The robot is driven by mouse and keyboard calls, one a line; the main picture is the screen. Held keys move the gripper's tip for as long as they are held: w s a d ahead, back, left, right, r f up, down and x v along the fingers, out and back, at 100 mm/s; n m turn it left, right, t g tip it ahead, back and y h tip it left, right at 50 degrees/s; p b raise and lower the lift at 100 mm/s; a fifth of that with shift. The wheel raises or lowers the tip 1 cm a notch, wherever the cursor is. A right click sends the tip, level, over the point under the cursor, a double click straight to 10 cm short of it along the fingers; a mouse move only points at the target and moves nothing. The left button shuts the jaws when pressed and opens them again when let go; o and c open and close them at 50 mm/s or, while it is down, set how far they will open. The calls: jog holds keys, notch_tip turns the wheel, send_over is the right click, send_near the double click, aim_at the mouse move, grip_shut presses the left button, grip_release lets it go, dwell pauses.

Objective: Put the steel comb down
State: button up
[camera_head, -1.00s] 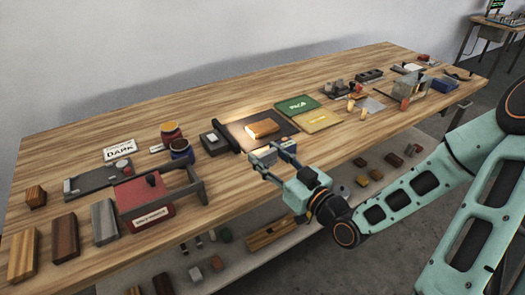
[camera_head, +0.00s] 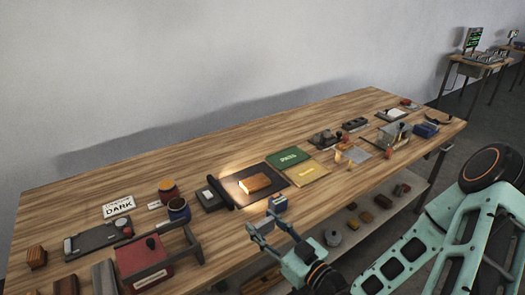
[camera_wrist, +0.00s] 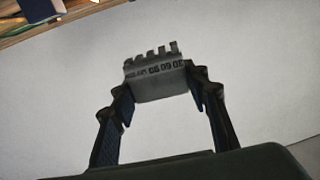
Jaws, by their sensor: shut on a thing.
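The steel comb (camera_wrist: 156,82) is a small grey metal block with short teeth along its upper edge and dark printed marks on its face. In the wrist view my gripper (camera_wrist: 160,88) is shut on it, with one finger at each side. In the head view my gripper (camera_head: 262,224) is beside the front edge of the wooden bench, in front of the lit dark mat. The comb cannot be made out clearly there.
A wooden block (camera_head: 255,183) lies on the dark mat (camera_head: 232,188). Green (camera_head: 287,158) and yellow (camera_head: 305,174) plates lie to the right. Bare wood runs along the back.

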jog(key=w+d+r+m+t+h+p, duration=0.1)
jog(key=w+d+m+t+h, duration=0.1)
jog(key=w+d+m+h, duration=0.2)
jog(key=w+d+r+m+t+h+p, duration=0.1)
jog(key=w+d+m+t+h, duration=0.1)
jog(key=d+h, duration=0.5)
jog(key=shift+w+d+m+p, duration=0.3)
jog(key=shift+w+d+m, duration=0.6)
jog(key=shift+w+d, duration=0.05)
jog(key=shift+d, duration=0.1)
jog(key=s+a+n+g+y+b, duration=0.1)
jog(key=s+a+n+y, duration=0.1)
jog(key=a+y, duration=0.1)
jog(key=s+a+f+n+g+y, duration=0.1)
jog(key=s+a+n+y, duration=0.2)
jog(key=a, duration=0.3)
jog(key=s+a+f+n+g+y+b, duration=0.1)
jog(key=s+a+n+g+y, duration=0.1)
jog(key=s+a+n+y, duration=0.1)
jog(key=shift+a+y+b, duration=0.35)
jog(key=shift+a+y, duration=0.3)
jog(key=shift+y, duration=0.45)
